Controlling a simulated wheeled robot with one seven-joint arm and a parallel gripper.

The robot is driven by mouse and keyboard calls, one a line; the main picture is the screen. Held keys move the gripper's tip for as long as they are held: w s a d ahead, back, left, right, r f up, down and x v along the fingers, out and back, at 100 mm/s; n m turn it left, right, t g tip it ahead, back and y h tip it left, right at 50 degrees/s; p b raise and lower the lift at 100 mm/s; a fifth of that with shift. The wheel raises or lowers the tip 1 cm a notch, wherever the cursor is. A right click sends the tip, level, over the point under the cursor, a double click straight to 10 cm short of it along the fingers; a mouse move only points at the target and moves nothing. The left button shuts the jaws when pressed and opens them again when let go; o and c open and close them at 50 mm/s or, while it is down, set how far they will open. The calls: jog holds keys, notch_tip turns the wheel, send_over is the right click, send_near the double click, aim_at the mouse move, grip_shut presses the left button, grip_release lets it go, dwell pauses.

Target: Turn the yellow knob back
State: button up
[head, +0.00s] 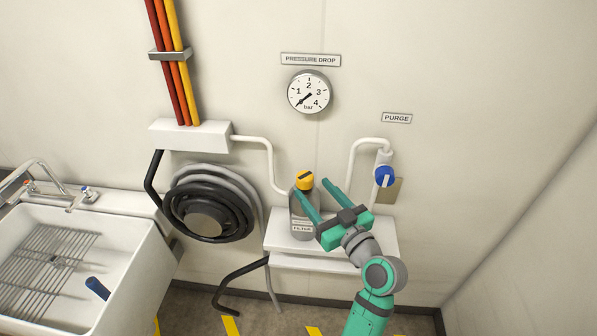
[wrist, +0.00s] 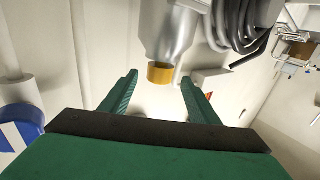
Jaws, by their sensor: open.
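The yellow knob (head: 304,180) sits on top of the grey filter bottle (head: 302,222), which bears a FILTER label and stands on a white wall shelf (head: 385,236). A dark mark shows on the knob's face. My gripper (head: 318,187) is open, with its green fingers reaching up around the bottle's upper right side in the head view. In the wrist view, the yellow knob (wrist: 160,73) lies ahead, roughly between the open fingertips (wrist: 158,80). I see no contact between fingers and knob.
A blue knob (head: 385,176) with a white stripe is on the pipe at right, under a PURGE label. A coiled black hose (head: 208,205) hangs left of the shelf. A white sink (head: 70,265) stands at far left.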

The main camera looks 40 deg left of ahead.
jog(key=x, duration=0.9)
jog(key=shift+a, duration=0.25)
jog(key=shift+c, duration=0.7)
jog(key=c, duration=0.9)
